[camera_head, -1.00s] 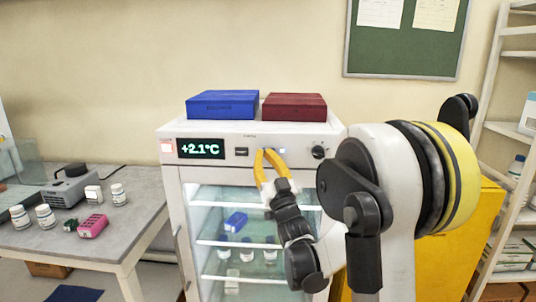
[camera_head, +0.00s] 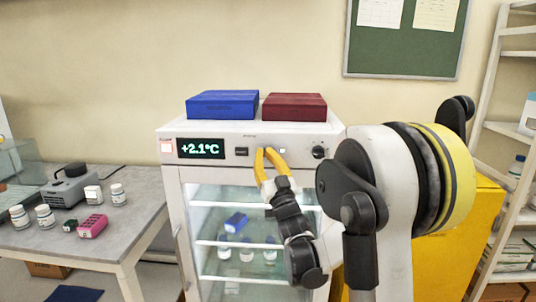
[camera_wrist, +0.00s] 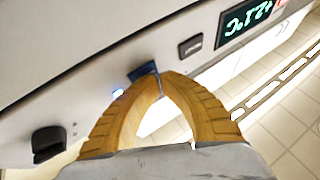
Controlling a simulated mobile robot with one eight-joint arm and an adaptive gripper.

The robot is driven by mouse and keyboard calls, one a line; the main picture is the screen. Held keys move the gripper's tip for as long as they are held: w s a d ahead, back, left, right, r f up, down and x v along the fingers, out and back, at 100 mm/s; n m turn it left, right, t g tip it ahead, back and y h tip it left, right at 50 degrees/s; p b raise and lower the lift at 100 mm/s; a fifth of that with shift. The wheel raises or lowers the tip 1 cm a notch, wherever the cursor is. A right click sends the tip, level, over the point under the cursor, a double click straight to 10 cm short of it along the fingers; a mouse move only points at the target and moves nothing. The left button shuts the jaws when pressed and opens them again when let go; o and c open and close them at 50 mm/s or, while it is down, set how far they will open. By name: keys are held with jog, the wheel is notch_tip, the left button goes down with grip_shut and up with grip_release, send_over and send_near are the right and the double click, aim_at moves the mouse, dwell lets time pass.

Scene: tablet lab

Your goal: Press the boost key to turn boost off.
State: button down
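The white glass-door cabinet (camera_head: 222,132) has a control strip with a display reading +2.1°C (camera_head: 201,149). A dark key (camera_head: 241,152) sits right of the display; its label is too small to read. My gripper (camera_head: 267,151) is shut and empty, its yellow fingertips at the strip between this key and a small lamp (camera_head: 283,150). In the wrist view the fingertips (camera_wrist: 161,78) meet beside a dark blue key (camera_wrist: 144,71), partly hidden by them; I cannot tell whether they touch. The lamp (camera_wrist: 117,93) glows bluish white there. I cannot read which key is boost.
A black knob (camera_head: 318,152) is on the strip's right. A blue box (camera_head: 222,105) and a dark red box (camera_head: 295,107) lie on top of the cabinet. A grey table (camera_head: 70,222) with bottles and a pink rack (camera_head: 92,226) stands left. Shelves (camera_head: 510,128) stand right.

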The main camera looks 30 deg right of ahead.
dwell(0.3)
jog(key=shift+s+a, duration=0.25)
jog(key=shift+s, duration=0.2)
jog(key=s+a, duration=0.1)
jog(key=s, duration=0.1)
jog(key=s+a, duration=0.2)
jog(key=s, duration=0.1)
jog(key=shift+a, duration=0.2)
dwell(0.6)
jog(key=s+a+f+g+y, duration=0.1)
jog(key=s+a+f+g, duration=0.4)
jog(key=s+f, duration=0.1)
jog(key=s+a+f+n+g+y, duration=0.1)
jog(key=s+a+f+g, duration=0.4)
jog(key=s, duration=0.4)
jog(key=s+a+f+n+g+y, duration=0.1)
jog(key=s+a+f+g+y, duration=0.1)
jog(key=s+a+f+g, duration=0.3)
jog(key=s+f, duration=0.3)
jog(key=shift+s+a+g, duration=0.15)
jog(key=shift+s+g, duration=0.1)
jog(key=shift+g, duration=0.15)
